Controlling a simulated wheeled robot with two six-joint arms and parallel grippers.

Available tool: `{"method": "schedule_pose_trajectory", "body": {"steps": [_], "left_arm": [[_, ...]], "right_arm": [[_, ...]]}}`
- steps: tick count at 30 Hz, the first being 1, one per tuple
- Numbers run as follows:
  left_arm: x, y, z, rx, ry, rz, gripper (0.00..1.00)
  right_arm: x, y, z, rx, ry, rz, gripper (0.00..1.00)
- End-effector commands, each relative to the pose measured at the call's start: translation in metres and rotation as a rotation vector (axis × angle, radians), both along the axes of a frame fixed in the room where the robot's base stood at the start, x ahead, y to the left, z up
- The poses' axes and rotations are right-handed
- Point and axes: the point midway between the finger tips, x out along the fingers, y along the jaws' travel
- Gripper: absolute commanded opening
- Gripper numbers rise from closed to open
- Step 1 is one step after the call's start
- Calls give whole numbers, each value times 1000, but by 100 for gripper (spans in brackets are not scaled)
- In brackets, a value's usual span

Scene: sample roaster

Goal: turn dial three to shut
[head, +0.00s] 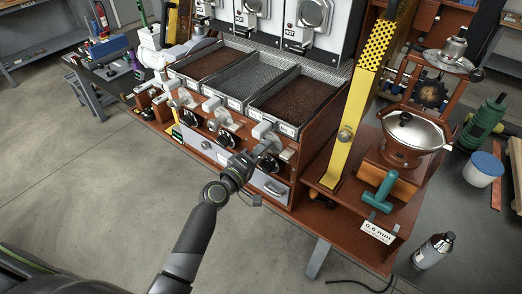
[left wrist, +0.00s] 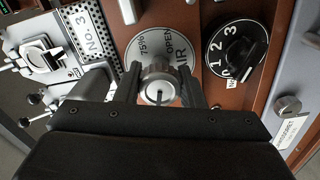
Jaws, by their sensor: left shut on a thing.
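In the left wrist view a round silver knob (left wrist: 158,82) sits at the centre of a grey dial plate (left wrist: 150,45). The plate is marked AIR, OPEN and 75%; its lower part is hidden by my gripper. A No. 3 label (left wrist: 88,35) is to its left. My left gripper (left wrist: 160,92) has one finger on each side of the knob and is shut on it. A dark line shows on the knob's face. In the head view my left gripper (head: 262,150) reaches the right end of the roaster's front panel and covers the knob. My right gripper is not in view.
A black numbered dial (left wrist: 238,47) is close to the right of the gripper. A metal lever (left wrist: 40,58) is at the left. In the head view a yellow post (head: 368,90) stands right of the bean trays (head: 298,68). The floor in front is clear.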

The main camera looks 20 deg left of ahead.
Motion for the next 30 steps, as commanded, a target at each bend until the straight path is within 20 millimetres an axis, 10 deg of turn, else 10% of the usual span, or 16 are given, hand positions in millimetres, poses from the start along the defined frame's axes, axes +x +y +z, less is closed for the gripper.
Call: {"method": "schedule_pose_trajectory", "body": {"steps": [30], "left_arm": [[-1, 0, 0, -725, 266, 2, 13]], "right_arm": [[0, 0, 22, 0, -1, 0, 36]]}}
